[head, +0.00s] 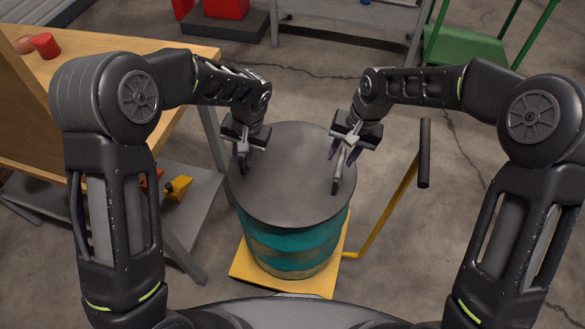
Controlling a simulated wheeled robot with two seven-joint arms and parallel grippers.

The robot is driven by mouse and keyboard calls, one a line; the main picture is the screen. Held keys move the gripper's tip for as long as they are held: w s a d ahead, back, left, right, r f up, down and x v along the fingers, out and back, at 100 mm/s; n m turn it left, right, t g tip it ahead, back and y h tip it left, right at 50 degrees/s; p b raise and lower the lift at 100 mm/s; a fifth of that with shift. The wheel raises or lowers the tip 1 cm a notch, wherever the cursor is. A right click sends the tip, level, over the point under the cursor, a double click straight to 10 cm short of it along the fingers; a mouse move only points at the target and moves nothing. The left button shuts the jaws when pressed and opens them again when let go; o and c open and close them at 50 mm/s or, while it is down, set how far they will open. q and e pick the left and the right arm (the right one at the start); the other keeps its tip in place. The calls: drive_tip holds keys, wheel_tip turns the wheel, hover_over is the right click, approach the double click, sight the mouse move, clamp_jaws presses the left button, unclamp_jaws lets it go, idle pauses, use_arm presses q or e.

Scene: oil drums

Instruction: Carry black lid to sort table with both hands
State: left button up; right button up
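The black lid (290,192) lies flat on top of a teal drum (292,243) in the middle of the head view. My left gripper (243,168) is over the left part of the lid, near its rim. My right gripper (339,170) is over the right part of the lid, with a dark narrow piece below it. I cannot tell whether either gripper touches the lid or is closed on any part of it. A wooden-topped table (118,45), perhaps the sort table, stands at the left, partly hidden behind my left arm.
The drum stands on a yellow trolley (250,268) with a black-gripped handle (424,155) at its right. Red items (46,45) sit on the wooden table. A yellow object (178,188) lies on its lower shelf. A grey rack and green cart (465,48) stand behind.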

use_arm(q)
clamp_jaws()
use_arm(e)
drive_tip(key=c, duration=0.4)
clamp_jaws()
idle(0.5)
